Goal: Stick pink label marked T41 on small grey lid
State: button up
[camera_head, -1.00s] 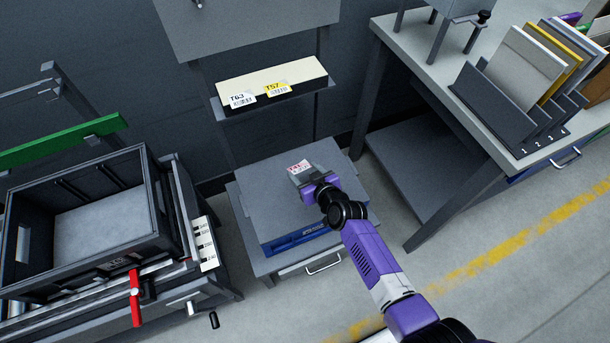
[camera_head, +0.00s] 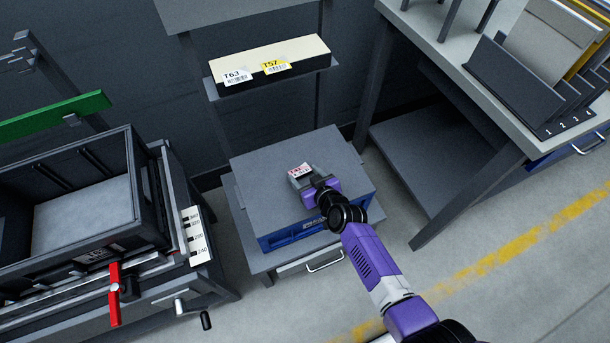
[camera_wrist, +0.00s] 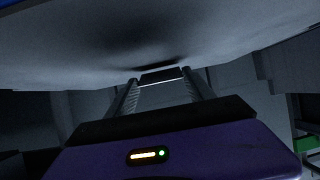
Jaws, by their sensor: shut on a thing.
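The label (camera_head: 300,170), whitish with pink-red print that looks like T41, shows at the tip of my gripper (camera_head: 306,178) in the head view. My gripper is shut on it, low over the small grey lid (camera_head: 265,165). This flat grey lid tops a blue box (camera_head: 290,236) on a grey cabinet. In the wrist view, my fingers (camera_wrist: 162,85) reach toward a broad pale surface (camera_wrist: 60,55), seemingly the lid, with a dark piece with a bright edge between the tips. I cannot tell whether the label touches the lid.
A shelf behind holds a cream strip (camera_head: 270,55) with a white T63 label (camera_head: 236,77) and a yellow T57 label (camera_head: 275,67). A dark crate (camera_head: 85,200) stands left. A workbench (camera_head: 440,40) with upright panels stands right.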

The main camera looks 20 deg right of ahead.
jog(key=shift+f, duration=0.15)
jog(key=o, duration=1.4)
jog(key=shift+c, duration=0.2)
jog(key=shift+p+v, duration=1.95)
jog(key=shift+v, duration=2.1)
notch_tip(320, 180, up, 6)
jog(key=p, duration=0.5)
